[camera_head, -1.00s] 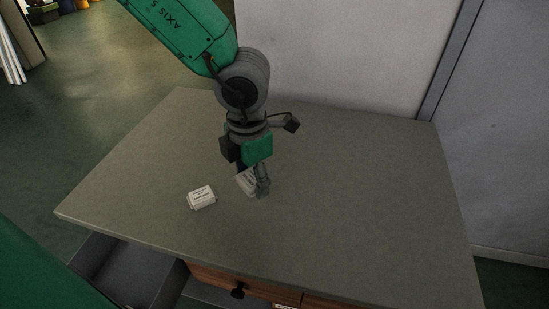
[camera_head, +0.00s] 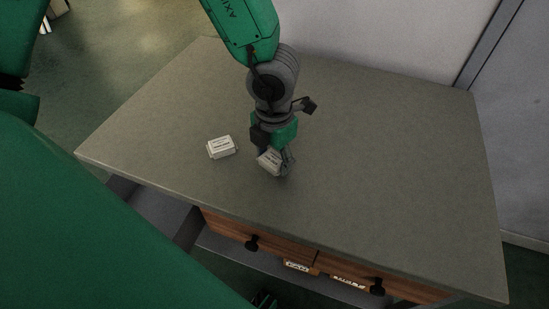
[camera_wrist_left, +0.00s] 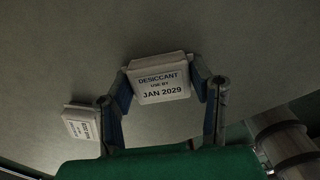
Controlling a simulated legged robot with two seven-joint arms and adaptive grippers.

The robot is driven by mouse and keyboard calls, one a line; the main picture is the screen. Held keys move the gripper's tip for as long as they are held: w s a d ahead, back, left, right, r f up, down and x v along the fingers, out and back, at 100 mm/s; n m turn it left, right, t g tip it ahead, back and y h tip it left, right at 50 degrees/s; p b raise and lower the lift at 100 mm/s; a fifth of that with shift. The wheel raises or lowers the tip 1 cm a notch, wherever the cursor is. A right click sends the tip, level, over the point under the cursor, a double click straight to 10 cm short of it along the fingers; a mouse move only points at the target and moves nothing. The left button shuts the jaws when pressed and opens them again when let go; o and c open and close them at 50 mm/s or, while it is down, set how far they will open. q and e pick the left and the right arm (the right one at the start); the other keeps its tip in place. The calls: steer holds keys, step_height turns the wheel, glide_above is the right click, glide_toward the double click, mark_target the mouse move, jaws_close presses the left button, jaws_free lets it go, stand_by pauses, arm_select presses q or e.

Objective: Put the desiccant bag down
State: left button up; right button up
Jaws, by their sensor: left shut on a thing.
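My left gripper (camera_head: 276,163) is shut on a white desiccant bag (camera_head: 269,161) above the grey tabletop. In the left wrist view the held desiccant bag (camera_wrist_left: 160,79) sits between the two fingers of my left gripper (camera_wrist_left: 162,92). Its label reads "DESICCANT USE BY JAN 2029". In the head view it looks tilted; whether it touches the table I cannot tell. A second white bag (camera_head: 221,147) lies on the table to the left, apart from the gripper, and also shows in the wrist view (camera_wrist_left: 82,122). My right gripper is not in view.
The grey table (camera_head: 390,190) is clear to the right and behind the gripper. Wooden drawer fronts with black knobs (camera_head: 252,243) and small labels (camera_head: 298,266) are below its front edge. A white wall (camera_head: 390,40) stands behind.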

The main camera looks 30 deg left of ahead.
mark_target(275, 159)
arm_select(q)
steer(key=shift+d, duration=0.1)
steer(key=o, duration=1.1)
steer(key=shift+d, duration=0.15)
steer(key=shift+o, duration=0.2)
steer(key=shift+r, duration=0.2)
step_height(275, 159, up, 12)
steer(key=p, duration=0.4)
steer(key=shift+f, duration=0.1)
